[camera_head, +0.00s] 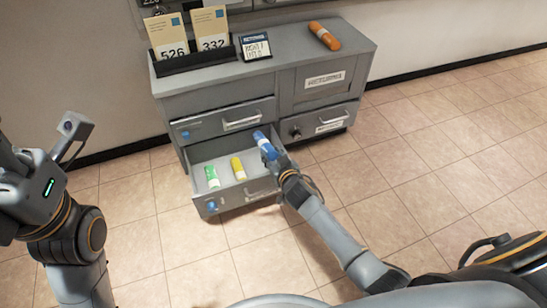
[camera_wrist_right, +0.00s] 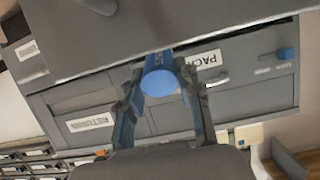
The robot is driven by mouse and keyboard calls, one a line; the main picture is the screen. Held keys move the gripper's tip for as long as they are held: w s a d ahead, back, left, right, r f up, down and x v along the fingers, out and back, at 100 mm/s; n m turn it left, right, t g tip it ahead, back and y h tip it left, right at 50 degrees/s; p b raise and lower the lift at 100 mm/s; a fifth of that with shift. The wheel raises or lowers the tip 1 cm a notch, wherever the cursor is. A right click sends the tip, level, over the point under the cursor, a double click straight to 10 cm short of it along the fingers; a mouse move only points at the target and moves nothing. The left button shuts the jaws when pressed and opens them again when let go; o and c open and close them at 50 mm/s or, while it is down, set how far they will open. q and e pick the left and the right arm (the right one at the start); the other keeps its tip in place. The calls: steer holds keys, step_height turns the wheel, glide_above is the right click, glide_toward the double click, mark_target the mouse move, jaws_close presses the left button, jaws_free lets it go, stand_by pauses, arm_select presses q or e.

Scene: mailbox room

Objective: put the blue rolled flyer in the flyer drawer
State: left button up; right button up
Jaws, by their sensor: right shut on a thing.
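The blue rolled flyer (camera_head: 264,144) is held in my right gripper (camera_head: 274,157) over the right part of the open flyer drawer (camera_head: 206,165), the lower left one of the grey cabinet. I cannot tell whether the flyer touches the drawer. In the right wrist view the blue flyer (camera_wrist_right: 158,84) shows end-on between the two fingers of my right gripper (camera_wrist_right: 155,100). A green roll (camera_head: 212,177) and a yellow roll (camera_head: 238,168) lie in the drawer. My left arm is at the left edge; its fingers do not show.
The grey cabinet (camera_head: 290,68) stands against the wall. On top are an orange roll (camera_head: 324,36), two numbered cards in a dark holder (camera_head: 195,60) and a small dark sign (camera_head: 255,46). The other drawers are shut. The tiled floor (camera_head: 430,150) at right is clear.

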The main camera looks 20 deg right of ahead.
steer(key=shift+f, duration=0.2)
steer(key=o, duration=1.2)
steer(key=v, duration=1.2)
